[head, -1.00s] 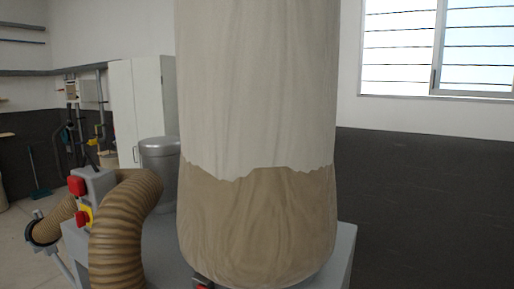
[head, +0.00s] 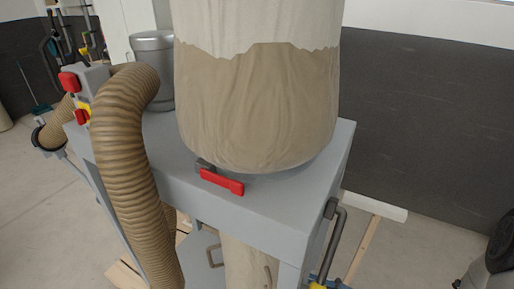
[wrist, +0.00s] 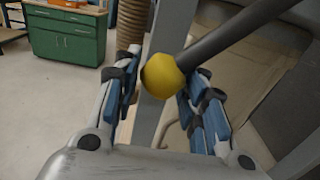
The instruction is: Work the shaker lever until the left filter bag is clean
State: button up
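The left filter bag (head: 255,105) stands on the grey housing in the head view. Its upper part is pale and its lower part is brown with dust, with a ragged border between them. The shaker lever (head: 339,225) is a dark bent bar at the housing's right side. In the wrist view the lever's dark rod (wrist: 235,35) ends in a yellow ball knob (wrist: 162,76). My gripper (wrist: 164,85) is open, its blue-padded fingers on either side of the knob; I see no firm contact. In the head view the knob shows at the bottom edge.
A red handle (head: 222,182) sits at the housing's (head: 280,205) top front edge below the bag. A ribbed brown hose (head: 125,120) curves down at left. A green cabinet (wrist: 68,38) stands farther off in the wrist view.

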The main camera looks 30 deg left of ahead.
jog(key=w+f, duration=0.1)
jog(key=w+f+b, duration=0.1)
jog(key=w, duration=0.1)
jog(key=w+f+b, duration=0.1)
jog(key=shift+w, duration=0.4)
jog(key=w, duration=0.1)
jog(key=w+f+b, duration=0.1)
jog(key=w, duration=0.1)
jog(key=shift+d+b, duration=0.1)
jog(key=shift+b, duration=0.2)
jog(key=shift+o, duration=0.4)
dwell(0.4)
jog(key=o, duration=0.4)
jog(key=shift+o, duration=0.2)
